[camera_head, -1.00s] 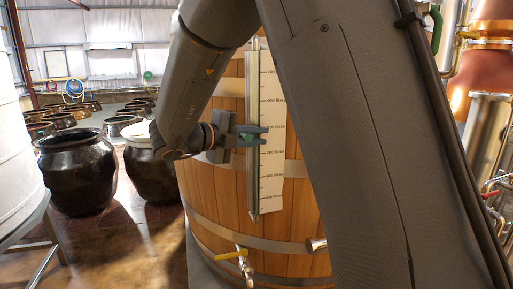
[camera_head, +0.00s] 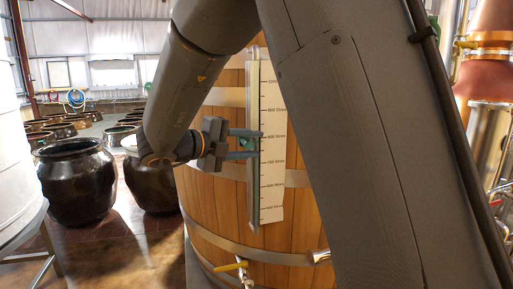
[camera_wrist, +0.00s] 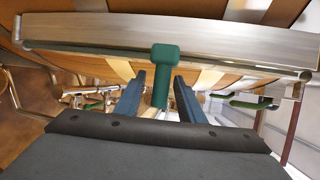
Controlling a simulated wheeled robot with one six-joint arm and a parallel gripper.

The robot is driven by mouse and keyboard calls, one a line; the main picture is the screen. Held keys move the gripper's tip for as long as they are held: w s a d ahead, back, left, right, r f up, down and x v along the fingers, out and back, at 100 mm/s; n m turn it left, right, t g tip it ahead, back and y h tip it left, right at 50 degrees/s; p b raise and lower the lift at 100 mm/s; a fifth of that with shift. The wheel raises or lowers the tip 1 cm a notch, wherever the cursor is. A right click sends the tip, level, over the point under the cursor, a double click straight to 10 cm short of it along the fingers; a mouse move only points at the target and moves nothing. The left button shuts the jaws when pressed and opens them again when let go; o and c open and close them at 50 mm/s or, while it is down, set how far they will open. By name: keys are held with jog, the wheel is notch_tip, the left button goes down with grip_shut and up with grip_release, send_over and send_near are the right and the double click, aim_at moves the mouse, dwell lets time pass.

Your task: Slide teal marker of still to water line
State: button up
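The still is a wooden-staved vat (camera_head: 222,210) with metal hoops. A white scale marked in litres (camera_head: 271,190) stands upright on its front beside a metal rail (camera_head: 252,85). The teal marker (camera_head: 246,143) is on the rail, a little below the 800 litres mark. My gripper (camera_head: 258,144) reaches in from the left with one finger above the marker and one below. In the wrist view the marker (camera_wrist: 164,68) stands between the fingers (camera_wrist: 160,80) with a narrow gap on each side, so the gripper is open around it. I cannot make out the water line.
A yellow-handled tap (camera_head: 232,266) sticks out low on the vat. Dark jars (camera_head: 76,185) stand on the floor at left. A white tank (camera_head: 15,150) is at the left edge. Copper and steel equipment (camera_head: 490,95) stands at the right.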

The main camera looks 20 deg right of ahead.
aim_at(243, 144)
jog(key=b+v, duration=0.1)
jog(key=v, duration=0.4)
jog(key=shift+a+b, duration=0.2)
jog(key=shift+b, duration=0.15)
jog(key=shift+s, duration=0.1)
